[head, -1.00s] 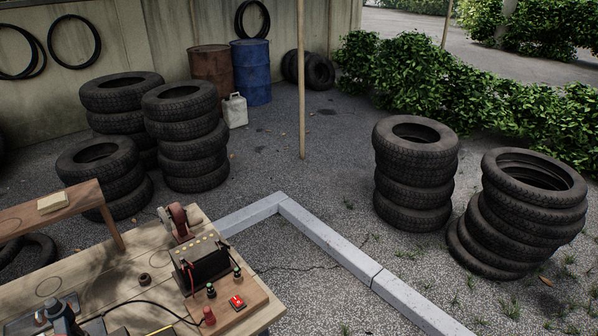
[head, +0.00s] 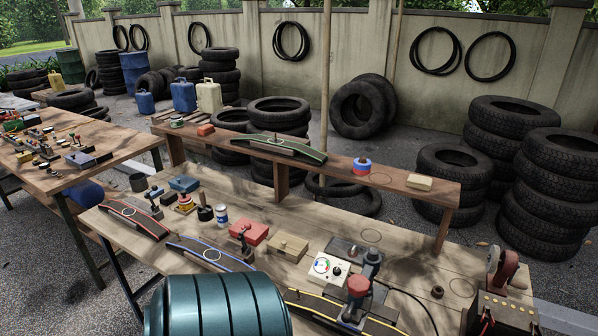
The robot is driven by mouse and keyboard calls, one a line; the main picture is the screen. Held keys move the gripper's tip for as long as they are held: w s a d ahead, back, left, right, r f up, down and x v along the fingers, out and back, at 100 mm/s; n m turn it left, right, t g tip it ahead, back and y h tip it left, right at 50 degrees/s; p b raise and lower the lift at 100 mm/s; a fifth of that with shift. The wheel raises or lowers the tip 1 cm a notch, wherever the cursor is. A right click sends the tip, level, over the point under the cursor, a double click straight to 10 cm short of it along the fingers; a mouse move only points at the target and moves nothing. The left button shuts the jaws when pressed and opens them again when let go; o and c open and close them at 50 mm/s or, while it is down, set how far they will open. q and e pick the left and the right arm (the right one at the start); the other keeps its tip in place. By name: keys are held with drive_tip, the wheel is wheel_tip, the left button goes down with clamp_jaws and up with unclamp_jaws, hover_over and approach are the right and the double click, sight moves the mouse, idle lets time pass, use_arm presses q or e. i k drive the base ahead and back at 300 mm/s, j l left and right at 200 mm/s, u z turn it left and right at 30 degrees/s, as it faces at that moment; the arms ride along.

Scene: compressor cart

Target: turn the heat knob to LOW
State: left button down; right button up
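A small white control box (head: 328,269) sits on the near workbench, right of centre in the head view. Its face carries a round dial with coloured marks (head: 321,265) and a small dark knob (head: 337,271). The lettering and the knob's setting are too small to read. A grey upright device with a red round part (head: 359,284) stands just right of the box. Neither of my grippers is in view.
A large dark green ribbed cylinder (head: 217,306) fills the bottom foreground. The workbench (head: 316,216) also holds a red box (head: 254,233), a tan box (head: 288,247) and curved strips. A raised shelf (head: 400,182) runs behind. Another cluttered table (head: 50,180) stands left.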

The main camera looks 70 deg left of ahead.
sight(336, 272)
drive_tip(key=u, duration=1.95)
